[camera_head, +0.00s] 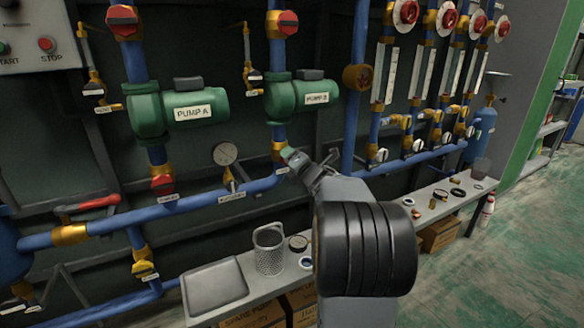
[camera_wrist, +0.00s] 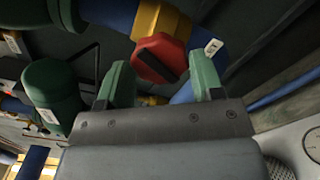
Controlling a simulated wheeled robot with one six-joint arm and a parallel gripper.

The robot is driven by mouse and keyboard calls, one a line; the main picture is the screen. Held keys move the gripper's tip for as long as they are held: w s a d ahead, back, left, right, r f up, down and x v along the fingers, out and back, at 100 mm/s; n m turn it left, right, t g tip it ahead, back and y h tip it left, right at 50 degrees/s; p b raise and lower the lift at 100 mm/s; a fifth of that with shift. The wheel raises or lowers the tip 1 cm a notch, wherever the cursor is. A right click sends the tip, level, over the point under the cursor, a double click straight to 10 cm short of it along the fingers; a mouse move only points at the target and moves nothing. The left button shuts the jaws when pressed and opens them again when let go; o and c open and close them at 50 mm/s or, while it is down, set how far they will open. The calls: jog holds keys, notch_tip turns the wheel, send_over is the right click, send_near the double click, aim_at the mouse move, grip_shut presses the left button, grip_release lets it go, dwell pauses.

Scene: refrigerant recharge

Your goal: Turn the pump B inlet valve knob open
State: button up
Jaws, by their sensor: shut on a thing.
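Pump B (camera_head: 285,97) is green with a white label, on a blue vertical pipe in the head view. Its inlet valve has a yellow brass body (camera_head: 278,146) below the pump. The red valve knob (camera_wrist: 158,58), with a dark bar across its face, shows in the wrist view; my gripper hides it in the head view. My gripper (camera_wrist: 163,80) has a green-padded finger on each side of the knob and is shut on it. It also shows in the head view (camera_head: 292,160), in front of the valve.
Pump A (camera_head: 148,115) and its red inlet knob (camera_head: 162,184) are to the left. A pressure gauge (camera_head: 225,153) and the horizontal blue pipe (camera_head: 210,195) lie close by. Below, a bench holds a grey tray (camera_head: 214,286) and a mesh cup (camera_head: 269,250). Open floor is right.

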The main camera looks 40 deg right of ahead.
jog(key=shift+n+b, duration=0.35)
jog(key=shift+n, duration=0.15)
jog(key=n, duration=0.3)
jog(key=o, duration=0.9)
jog(key=shift+n, duration=0.3)
jog(key=shift+s+a, duration=0.15)
jog(key=shift+s, duration=1)
jog(key=shift+s+a, duration=0.2)
jog(key=shift+s, duration=1)
jog(key=shift+s+a, duration=0.15)
jog(key=shift+s, duration=1)
